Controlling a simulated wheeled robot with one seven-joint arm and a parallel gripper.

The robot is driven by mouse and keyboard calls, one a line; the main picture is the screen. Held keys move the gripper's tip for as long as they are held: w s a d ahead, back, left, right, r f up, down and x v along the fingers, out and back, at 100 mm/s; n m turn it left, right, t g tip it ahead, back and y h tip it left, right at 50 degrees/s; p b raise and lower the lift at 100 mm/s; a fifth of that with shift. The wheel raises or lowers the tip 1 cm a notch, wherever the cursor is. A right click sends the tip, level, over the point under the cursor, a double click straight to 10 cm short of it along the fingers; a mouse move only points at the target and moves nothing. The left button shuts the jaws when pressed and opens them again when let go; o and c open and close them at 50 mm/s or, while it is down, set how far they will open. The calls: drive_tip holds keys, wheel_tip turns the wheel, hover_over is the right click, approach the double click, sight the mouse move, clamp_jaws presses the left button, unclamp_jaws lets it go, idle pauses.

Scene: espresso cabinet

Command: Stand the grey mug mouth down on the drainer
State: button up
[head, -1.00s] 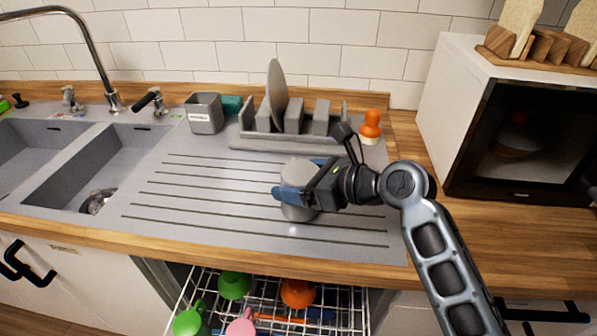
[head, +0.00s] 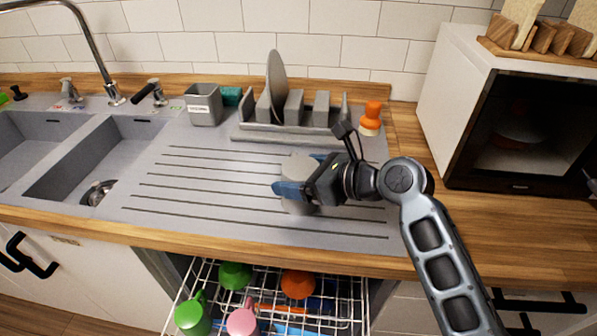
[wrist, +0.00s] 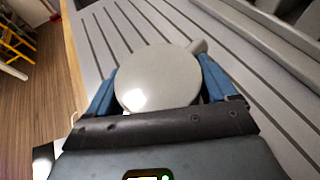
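The grey mug (head: 297,170) is upside down over the ribbed drainer (head: 190,195), right of its middle. Its flat round base faces up in the wrist view (wrist: 158,78), and its handle (wrist: 199,46) points to the upper right there. My gripper (head: 297,186) reaches in from the right with its blue fingers on both sides of the mug. In the wrist view the fingers (wrist: 158,88) lie against its sides. The mug's rim is hidden below; its lower end looks at or very close to the drainer surface.
A grey dish rack (head: 290,133) with a plate stands behind the mug. An orange-topped bottle (head: 371,118) is at the back right. An open dishwasher basket (head: 350,290) with cups lies below the counter edge. The drainer left of the mug is clear.

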drive_tip(key=shift+o, duration=1.2)
drive_tip(key=shift+d, duration=0.1)
drive_tip(key=v, duration=0.7)
drive_tip(key=shift+s+d+r, duration=0.2)
drive_tip(key=shift+d+r, duration=0.05)
